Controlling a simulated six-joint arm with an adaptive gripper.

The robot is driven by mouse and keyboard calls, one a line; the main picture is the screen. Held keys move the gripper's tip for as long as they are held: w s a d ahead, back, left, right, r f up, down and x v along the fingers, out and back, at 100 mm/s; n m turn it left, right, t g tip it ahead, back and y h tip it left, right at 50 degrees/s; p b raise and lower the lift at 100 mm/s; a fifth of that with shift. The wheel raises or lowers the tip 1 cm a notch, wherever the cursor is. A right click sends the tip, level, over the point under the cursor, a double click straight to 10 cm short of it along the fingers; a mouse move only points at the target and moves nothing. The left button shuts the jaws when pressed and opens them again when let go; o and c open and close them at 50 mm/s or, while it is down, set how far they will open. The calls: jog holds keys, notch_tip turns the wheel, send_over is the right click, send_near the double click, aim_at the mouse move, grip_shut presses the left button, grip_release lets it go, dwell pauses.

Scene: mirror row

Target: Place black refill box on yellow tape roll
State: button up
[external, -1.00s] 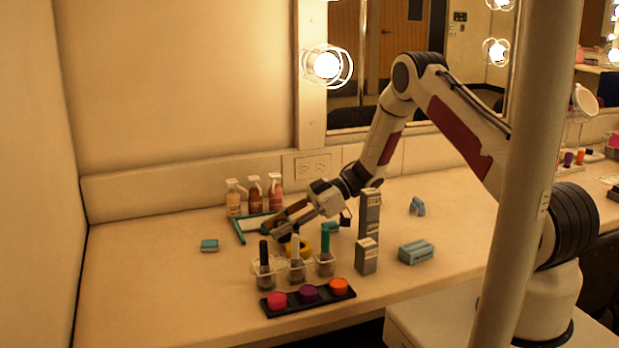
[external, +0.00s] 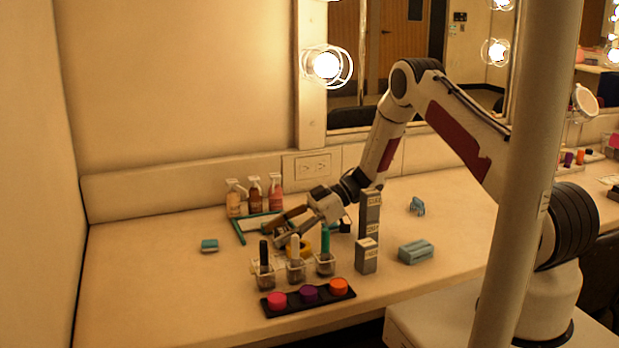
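The yellow tape roll (external: 304,249) lies on the table behind the clear cups, partly hidden by them and by my gripper. My gripper (external: 274,233) is low over the table, just left of and behind the roll, tilted down to the left. Its fingers look parted; the small gap between them is too unclear to show any held thing.
A shorter grey box (external: 366,257) and a blue block (external: 416,252) stand to the right. Bottles (external: 254,196) stand behind. The left table is mostly clear.

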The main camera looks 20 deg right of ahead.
jog(key=shift+r, duration=0.2)
jog(key=shift+v, duration=6)
jog(key=shift+f, duration=0.1)
jog(key=shift+c, duration=0.9)
